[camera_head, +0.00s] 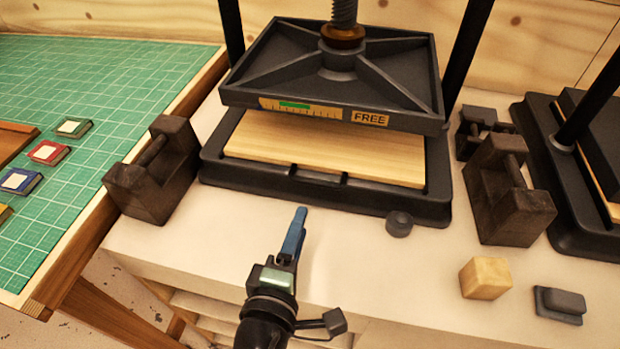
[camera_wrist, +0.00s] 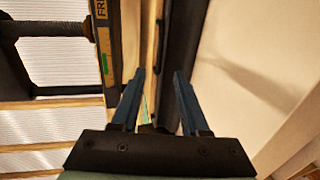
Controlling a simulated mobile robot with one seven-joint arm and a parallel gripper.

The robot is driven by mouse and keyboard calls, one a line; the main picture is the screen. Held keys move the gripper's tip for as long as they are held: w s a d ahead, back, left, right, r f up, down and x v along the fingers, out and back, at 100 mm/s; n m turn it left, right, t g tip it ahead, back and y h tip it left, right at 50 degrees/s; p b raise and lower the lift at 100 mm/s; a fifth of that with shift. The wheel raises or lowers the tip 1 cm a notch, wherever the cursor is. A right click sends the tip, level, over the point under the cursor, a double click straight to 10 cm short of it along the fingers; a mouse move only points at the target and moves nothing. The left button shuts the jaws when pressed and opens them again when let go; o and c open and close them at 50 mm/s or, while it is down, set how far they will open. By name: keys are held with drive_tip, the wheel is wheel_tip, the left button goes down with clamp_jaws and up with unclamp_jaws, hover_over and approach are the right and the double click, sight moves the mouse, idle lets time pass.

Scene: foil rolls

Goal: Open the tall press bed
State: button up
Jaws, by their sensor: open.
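The tall press stands at the back middle in the head view. Its dark upper plate (camera_head: 395,65) hangs level on a screw (camera_head: 344,14), above a dark bed (camera_head: 425,205) that carries a pale wooden board (camera_head: 330,150). A gap shows between plate and board. A "FREE" label (camera_head: 370,118) and a gauge with a green bar are on the plate's front edge. My gripper (camera_head: 298,212) is in front of the bed's front edge, open and empty. In the wrist view, its blue fingers (camera_wrist: 160,72) are spread, with the dark bed edge (camera_wrist: 185,35) beyond them.
Dark metal weights (camera_head: 150,175) (camera_head: 510,200) stand on both sides of the press. A small round dark knob (camera_head: 399,224), a wooden block (camera_head: 486,278) and a grey block (camera_head: 560,304) lie at the right front. Another press (camera_head: 560,215) is far right; a green mat (camera_head: 110,85) is left.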

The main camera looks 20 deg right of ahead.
sight(315, 185)
drive_tip(key=x, duration=1.1)
drive_tip(key=shift+p, duration=0.4)
clamp_jaws()
idle(0.7)
